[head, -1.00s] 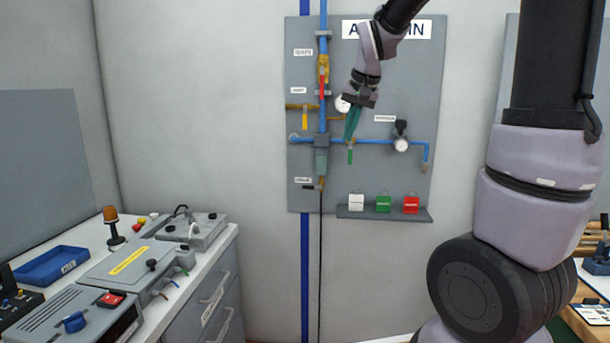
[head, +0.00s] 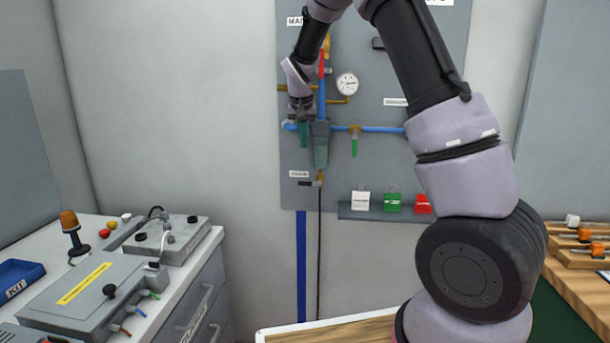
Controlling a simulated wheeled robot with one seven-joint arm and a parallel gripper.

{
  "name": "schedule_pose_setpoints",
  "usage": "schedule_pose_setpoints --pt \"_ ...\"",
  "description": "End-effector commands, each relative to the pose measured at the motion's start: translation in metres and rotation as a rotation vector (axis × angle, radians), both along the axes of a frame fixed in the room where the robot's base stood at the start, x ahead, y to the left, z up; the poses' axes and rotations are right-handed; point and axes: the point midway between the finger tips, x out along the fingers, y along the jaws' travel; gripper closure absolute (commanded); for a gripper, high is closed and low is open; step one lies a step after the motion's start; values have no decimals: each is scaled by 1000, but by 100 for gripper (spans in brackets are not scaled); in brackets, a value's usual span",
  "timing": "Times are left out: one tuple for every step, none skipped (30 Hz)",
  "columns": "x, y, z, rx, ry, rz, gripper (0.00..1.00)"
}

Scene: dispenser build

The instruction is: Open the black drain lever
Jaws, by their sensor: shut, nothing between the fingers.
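The black drain lever (head: 307,184) is a small dark handle at the bottom of the filter bowl on the wall panel. It points left from a brass fitting (head: 320,178), with a small label just above it. A thin black hose hangs below the fitting. My gripper (head: 303,140) has teal fingers, shut and empty, pointing down. In the picture it is above the lever, just left of the grey filter bowl (head: 320,150). I cannot tell whether the fingers touch the bowl or the blue pipe.
A green-handled valve (head: 354,145) and a gauge (head: 347,84) are right of the bowl. A bench (head: 185,283) with equipment stands at left. The wall left of the panel is clear.

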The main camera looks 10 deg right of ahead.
Motion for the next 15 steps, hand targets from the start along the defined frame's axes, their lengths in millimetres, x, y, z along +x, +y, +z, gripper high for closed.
schedule_pose_setpoints --pt "0 0 0 0 0 0 100" --pt "0 0 0 0 1 0 100" --pt "0 0 -1 0 1 0 100" --pt "1 0 -2 0 1 0 100" --pt "1 -1 -4 0 2 0 100" --pt "2 -1 -8 0 2 0 100" --pt "3 -2 -11 -1 2 -1 100" --pt "5 -2 -14 -1 2 -1 100" --pt "6 -3 -20 -2 4 -1 100" --pt "8 -4 -26 -2 4 -1 100" --pt "10 -4 -31 -1 5 -1 100" --pt "13 -5 -39 -1 5 -1 100" --pt "15 -6 -46 -2 5 0 100" --pt "17 -7 -52 -1 6 -2 100" --pt "21 -8 -60 -1 4 -2 100"
